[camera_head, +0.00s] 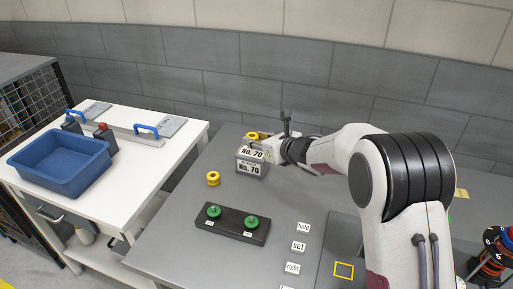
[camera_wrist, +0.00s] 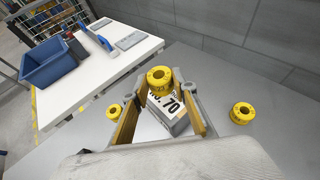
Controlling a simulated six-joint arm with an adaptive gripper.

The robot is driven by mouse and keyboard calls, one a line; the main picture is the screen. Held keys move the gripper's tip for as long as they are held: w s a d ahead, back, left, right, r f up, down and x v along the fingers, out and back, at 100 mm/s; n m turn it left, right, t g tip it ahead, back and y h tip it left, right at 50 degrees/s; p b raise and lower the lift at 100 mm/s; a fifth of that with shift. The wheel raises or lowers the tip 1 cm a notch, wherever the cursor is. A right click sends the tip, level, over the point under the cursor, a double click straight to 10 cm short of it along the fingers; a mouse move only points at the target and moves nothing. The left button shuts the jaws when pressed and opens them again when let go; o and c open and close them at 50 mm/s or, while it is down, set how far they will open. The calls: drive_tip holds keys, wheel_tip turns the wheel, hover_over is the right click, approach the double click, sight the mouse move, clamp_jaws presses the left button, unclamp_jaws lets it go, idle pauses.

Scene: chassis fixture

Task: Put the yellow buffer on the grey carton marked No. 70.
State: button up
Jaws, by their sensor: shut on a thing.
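My gripper (camera_head: 266,138) is shut on a yellow buffer (camera_head: 250,135), a short ring with a hole. In the wrist view the held buffer (camera_wrist: 160,78) sits between the fingertips, over the far end of the grey carton. The grey carton (camera_head: 251,164) stands on the grey table, with white No. 70 labels on its top and front. It also shows between the fingers in the wrist view (camera_wrist: 179,124). I cannot tell whether the buffer touches the carton's top. Another yellow buffer (camera_head: 213,179) stands on the table left of the carton. The wrist view shows a further yellow buffer (camera_wrist: 241,113) at right.
A black block (camera_head: 232,226) with two green knobs lies in front of the carton. Small labels and a yellow square outline (camera_head: 344,271) are at front right. A white table (camera_head: 150,190) at left bears a blue bin (camera_head: 60,165). A tiled wall stands behind.

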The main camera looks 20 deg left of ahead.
sight(258, 157)
drive_tip(key=shift+f, duration=1.6)
drive_tip(key=shift+f, duration=0.1)
drive_tip(key=o, duration=1.1)
drive_tip(key=shift+c, duration=0.2)
drive_tip(key=shift+s+d+r, duration=0.1)
drive_tip(key=shift+d+r, duration=0.1)
drive_tip(key=shift+d, duration=0.05)
drive_tip(key=v, duration=1.1)
drive_tip(key=shift+s, duration=0.15)
drive_tip(key=shift+d+r, duration=0.1)
drive_tip(key=shift+d, duration=0.1)
